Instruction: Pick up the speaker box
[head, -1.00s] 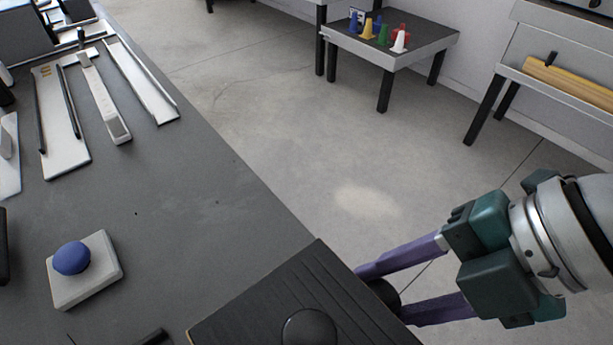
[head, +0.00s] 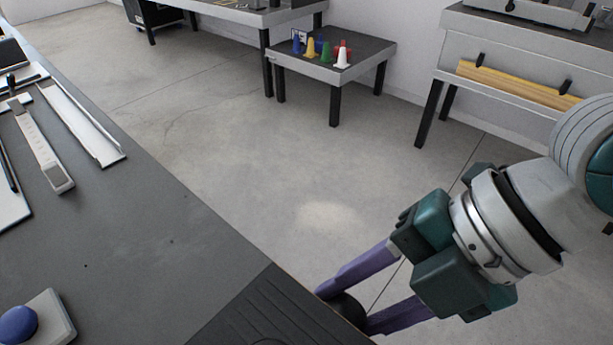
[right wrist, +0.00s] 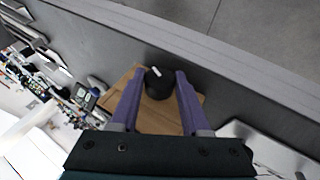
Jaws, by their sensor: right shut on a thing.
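The speaker box (head: 250,312) is a dark box with a ribbed face, cut off by the bottom edge of the head view, over the dark table's edge. In the right wrist view its wooden face (right wrist: 152,120) shows, with a round black part standing out from it. My right gripper (head: 346,308) comes from the right. Its two purple fingers are shut on the speaker box, one each side of the round black part, as the right wrist view also shows (right wrist: 160,76). I cannot tell whether the box touches the table. My left gripper is out of view.
A blue push button on a pale block (head: 38,318) lies on the dark table (head: 140,235) at lower left. Pale strips and a tool (head: 42,150) lie behind it. Open floor (head: 240,130) separates this table from a small table with coloured cones (head: 325,55).

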